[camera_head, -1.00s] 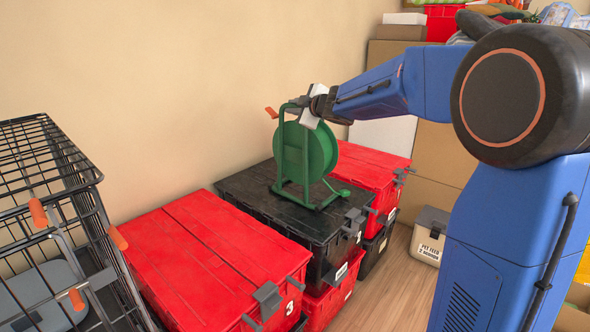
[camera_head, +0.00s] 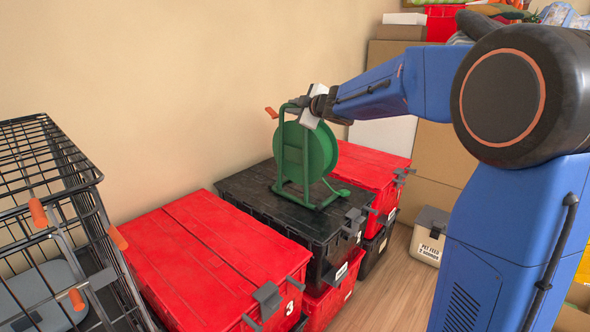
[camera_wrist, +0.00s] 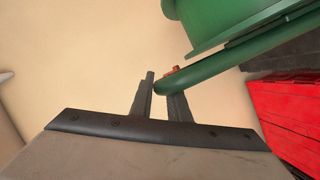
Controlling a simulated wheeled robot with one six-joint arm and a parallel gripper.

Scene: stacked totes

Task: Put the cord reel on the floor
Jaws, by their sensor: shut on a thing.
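The green cord reel (camera_head: 305,152) stands upright on its tubular frame, on the lid of the black tote (camera_head: 252,190). An orange crank knob shows at its upper left. My gripper (camera_head: 298,102) is at the top of the reel's frame, shut on its green top bar. In the wrist view, the two dark fingers of my gripper (camera_wrist: 160,92) are on the end of the green bar of the cord reel (camera_wrist: 222,56). The reel's feet appear to touch the lid. The wooden floor (camera_head: 397,290) shows to the right of the totes.
A red tote (camera_head: 205,258) stands in front of the black one, and another red tote (camera_head: 368,165) behind it. A black wire cage (camera_head: 45,165) is at the left. A pet feed bin (camera_head: 430,235) stands on the floor by cardboard boxes. Clear floor lies between totes and my body.

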